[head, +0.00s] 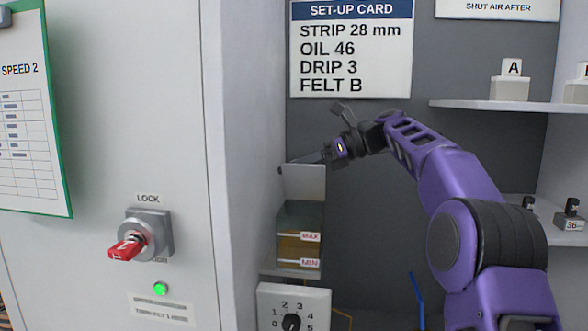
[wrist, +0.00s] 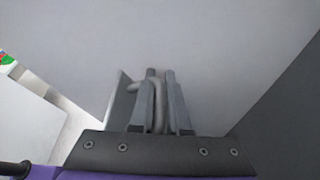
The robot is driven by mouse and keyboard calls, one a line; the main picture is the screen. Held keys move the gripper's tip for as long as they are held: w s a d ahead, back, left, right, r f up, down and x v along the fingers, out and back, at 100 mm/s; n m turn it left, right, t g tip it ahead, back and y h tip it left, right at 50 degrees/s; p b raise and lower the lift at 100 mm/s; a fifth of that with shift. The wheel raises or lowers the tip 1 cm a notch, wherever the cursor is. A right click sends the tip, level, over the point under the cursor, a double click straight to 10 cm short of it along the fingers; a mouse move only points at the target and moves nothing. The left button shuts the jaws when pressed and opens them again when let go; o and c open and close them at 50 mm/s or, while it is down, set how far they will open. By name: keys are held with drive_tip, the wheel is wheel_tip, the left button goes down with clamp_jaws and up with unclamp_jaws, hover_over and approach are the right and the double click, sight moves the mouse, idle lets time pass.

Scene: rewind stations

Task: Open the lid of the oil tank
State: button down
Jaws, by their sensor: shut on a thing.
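The oil tank (head: 299,247) stands on a small ledge in the recess, with MAX and MIN labels on its front and amber oil inside. Its pale lid (head: 304,182) stands up, roughly upright, above the back of the tank. My gripper (head: 310,158) is at the lid's top edge, reaching in from the right. In the wrist view, my gripper (wrist: 162,103) is closed around a bent grey bar (wrist: 159,88), which looks like the lid's handle. The fingers partly hide the bar, and the lid's hinge is not clear.
A white cabinet side wall (head: 245,120) stands close left of the tank. A numbered dial (head: 291,322) is below it, and a set-up card (head: 350,50) hangs behind. Shelves (head: 490,104) with small blocks are at right. A red key (head: 127,247) sits in the lock.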

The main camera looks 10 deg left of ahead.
drive_tip(key=shift+w+f, duration=0.25)
drive_tip(key=shift+w, duration=0.55)
drive_tip(key=c, duration=1.2)
unclamp_jaws()
drive_tip(key=shift+o, duration=0.2)
drive_tip(key=shift+d, duration=0.1)
drive_tip(key=d, duration=1.3)
drive_tip(key=shift+w+r, duration=0.15)
drive_tip(key=shift+w, duration=0.2)
